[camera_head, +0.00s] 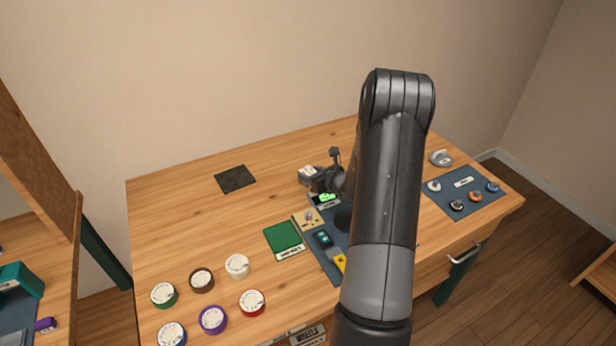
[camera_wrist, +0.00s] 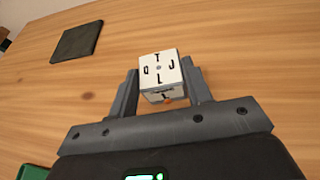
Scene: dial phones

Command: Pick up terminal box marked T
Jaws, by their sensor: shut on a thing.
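The terminal box (camera_wrist: 160,72) is a small white block between the two fingers of my gripper (camera_wrist: 160,85) in the wrist view. Its top face carries black letters: T at the far edge, J at the right, one that looks like Q or O at the left, and one like L or I near me. My gripper is shut on it. In the head view, my gripper (camera_head: 326,180) is at the back middle of the table, with the white box (camera_head: 308,174) at its tips. I cannot tell whether the box touches the table.
A dark square pad (camera_head: 235,179) lies on the wooden table (camera_head: 190,230) to the left. A green pad (camera_head: 283,238) and blue mat (camera_head: 330,262) lie in front. Several dial wheels (camera_head: 212,320) stand front left. A blue mat with knobs (camera_head: 465,193) is at right.

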